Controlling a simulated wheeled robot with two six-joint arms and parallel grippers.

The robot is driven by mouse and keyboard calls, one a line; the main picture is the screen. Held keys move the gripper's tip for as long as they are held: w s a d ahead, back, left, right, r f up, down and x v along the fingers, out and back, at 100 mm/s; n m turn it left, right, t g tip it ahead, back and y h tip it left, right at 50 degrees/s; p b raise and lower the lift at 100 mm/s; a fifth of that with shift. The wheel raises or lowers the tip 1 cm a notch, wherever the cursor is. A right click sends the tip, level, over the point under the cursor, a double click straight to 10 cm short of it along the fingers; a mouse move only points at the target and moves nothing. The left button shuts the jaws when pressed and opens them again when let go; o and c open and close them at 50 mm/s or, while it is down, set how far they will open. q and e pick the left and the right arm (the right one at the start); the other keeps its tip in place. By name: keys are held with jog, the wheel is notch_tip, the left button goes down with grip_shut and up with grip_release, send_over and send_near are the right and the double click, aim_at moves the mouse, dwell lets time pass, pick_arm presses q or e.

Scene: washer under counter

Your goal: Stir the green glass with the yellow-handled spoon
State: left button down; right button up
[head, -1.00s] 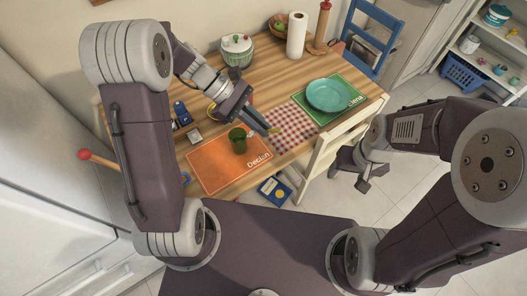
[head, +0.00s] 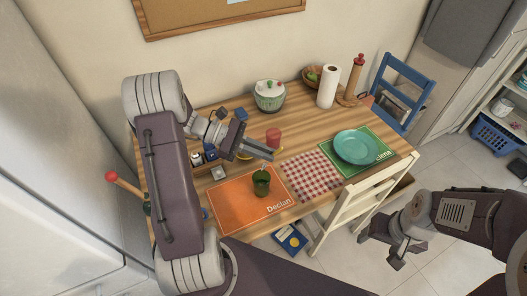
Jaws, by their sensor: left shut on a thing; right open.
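The green glass (head: 261,184) stands upright on the orange placemat (head: 232,203) marked "Declan". My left gripper (head: 268,153) is just above and behind the glass, its fingers shut on a thin item that appears to be the yellow-handled spoon. The handle is mostly hidden by the fingers. A thin stem (head: 263,167) seems to run from the fingertips down to the glass mouth; whether its end is inside the glass is too small to tell. My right gripper (head: 398,256) is open and empty, away from the table at the lower right.
A pink cup (head: 273,137) stands just behind my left gripper. A checked cloth (head: 312,176) and a teal plate (head: 356,147) lie to the right. A cream chair (head: 357,205) stands at the front edge.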

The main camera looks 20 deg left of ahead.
pick_arm(q)
jog(key=f+b, duration=0.3)
jog(key=f, duration=0.1)
jog(key=f+b, duration=0.3)
jog(key=f, duration=0.2)
jog(key=a+f+b, duration=0.1)
jog(key=f+b, duration=0.2)
jog(key=f, duration=0.1)
jog(key=shift+w+f, duration=0.15)
pick_arm(e)
notch_tip(320, 180, down, 10)
jog(key=shift+r, duration=0.2)
pick_arm(q)
jog(key=p, duration=0.9)
pick_arm(e)
notch_tip(320, 180, up, 9)
jog(key=shift+f, duration=0.1)
